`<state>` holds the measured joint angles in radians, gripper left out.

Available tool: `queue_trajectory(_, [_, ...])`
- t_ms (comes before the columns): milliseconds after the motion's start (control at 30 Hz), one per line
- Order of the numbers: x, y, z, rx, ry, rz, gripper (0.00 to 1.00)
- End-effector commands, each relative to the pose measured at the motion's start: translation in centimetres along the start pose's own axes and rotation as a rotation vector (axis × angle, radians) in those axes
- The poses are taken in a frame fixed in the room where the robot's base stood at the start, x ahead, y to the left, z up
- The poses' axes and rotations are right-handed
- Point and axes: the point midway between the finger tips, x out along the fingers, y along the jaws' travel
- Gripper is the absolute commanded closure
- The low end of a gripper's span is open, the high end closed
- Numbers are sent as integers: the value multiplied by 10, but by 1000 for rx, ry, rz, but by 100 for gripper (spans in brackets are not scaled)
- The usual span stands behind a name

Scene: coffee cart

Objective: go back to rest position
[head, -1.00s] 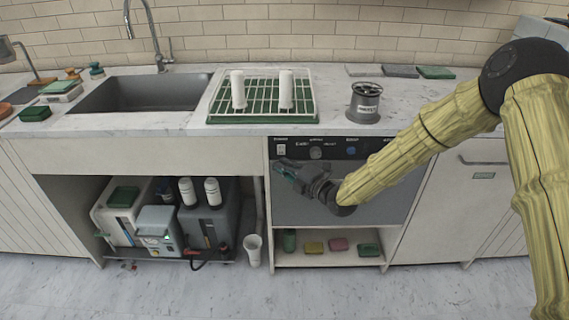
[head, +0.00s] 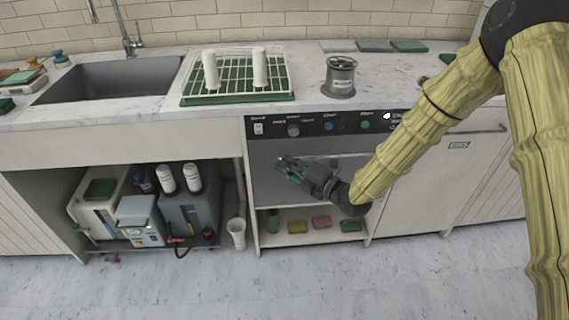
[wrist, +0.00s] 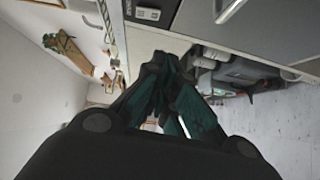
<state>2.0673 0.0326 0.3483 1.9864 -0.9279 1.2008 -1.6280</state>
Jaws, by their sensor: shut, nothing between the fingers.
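My gripper (head: 287,166) is in front of the grey door of the under-counter machine (head: 262,184), below its control panel. Its green-tipped fingers are shut and empty, pointing left. The gripper also shows in the wrist view (wrist: 158,88), with the fingers close together. My arm comes down from the upper right, in a yellow sleeve. I cannot tell how far the fingers are from the door.
Above are the counter with a sink (head: 115,80), a green rack (head: 225,95) holding two white cylinders, and a grey canister (head: 340,77). Below left is an open bay with machines and a white cup (head: 237,232). Coloured pads lie on a low shelf.

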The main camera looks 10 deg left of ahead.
Motion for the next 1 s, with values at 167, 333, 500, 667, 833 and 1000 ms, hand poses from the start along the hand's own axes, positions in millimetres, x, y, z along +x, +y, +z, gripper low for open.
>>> queue_trajectory(167, [0, 0, 0, 0, 0, 0, 100])
queue_trajectory(333, [-1, -2, 0, 11, -4, -6, 100])
queue_trajectory(500, [-25, -36, 2, 189, -72, -96, 100])
queue_trajectory(667, [-80, -102, -2, 550, -243, -256, 100])
queue_trajectory(833, [-153, -166, -18, 931, -480, -395, 100])
queue_trajectory(1000, [-234, -215, -45, 1272, -759, -489, 100])
